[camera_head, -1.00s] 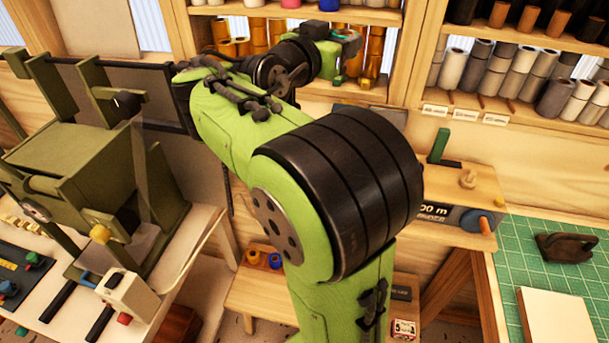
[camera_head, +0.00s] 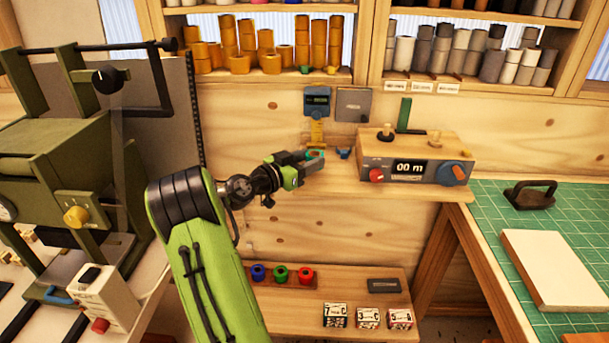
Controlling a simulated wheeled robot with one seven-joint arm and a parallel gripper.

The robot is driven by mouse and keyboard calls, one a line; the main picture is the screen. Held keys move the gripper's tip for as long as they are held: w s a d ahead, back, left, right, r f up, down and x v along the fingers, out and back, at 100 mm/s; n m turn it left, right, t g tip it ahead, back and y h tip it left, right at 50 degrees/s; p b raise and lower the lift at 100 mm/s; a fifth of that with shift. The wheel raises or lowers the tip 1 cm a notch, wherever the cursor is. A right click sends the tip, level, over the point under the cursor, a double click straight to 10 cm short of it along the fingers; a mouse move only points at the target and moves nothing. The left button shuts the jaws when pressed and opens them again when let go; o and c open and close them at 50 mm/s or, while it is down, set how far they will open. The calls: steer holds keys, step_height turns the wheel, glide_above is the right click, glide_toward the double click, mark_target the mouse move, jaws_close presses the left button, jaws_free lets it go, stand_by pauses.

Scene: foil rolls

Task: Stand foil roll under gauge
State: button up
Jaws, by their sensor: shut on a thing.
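My gripper (camera_head: 314,156) is at the wooden wall ledge, just below the blue gauge (camera_head: 317,100) on the wall. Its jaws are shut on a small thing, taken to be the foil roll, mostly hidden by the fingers. A yellow upright piece (camera_head: 317,131) shows between the gauge and the gripper. I cannot tell whether it is the roll or part of the gauge. Whether the held roll touches the ledge is also unclear.
A small blue piece (camera_head: 343,153) sits right of the gripper. A wooden-topped meter box (camera_head: 412,158) stands farther right on the ledge (camera_head: 350,183). Gold rolls (camera_head: 270,63) and grey rolls (camera_head: 440,55) fill shelves above. A lower bench (camera_head: 345,291) holds coloured spools and small boxes.

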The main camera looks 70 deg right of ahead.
mark_target(307, 180)
steer(key=shift+f, duration=1.35)
steer(key=shift+f+b, duration=0.2)
steer(key=shift+b, duration=0.25)
steer(key=o, duration=1.1)
steer(key=shift+r, duration=0.2)
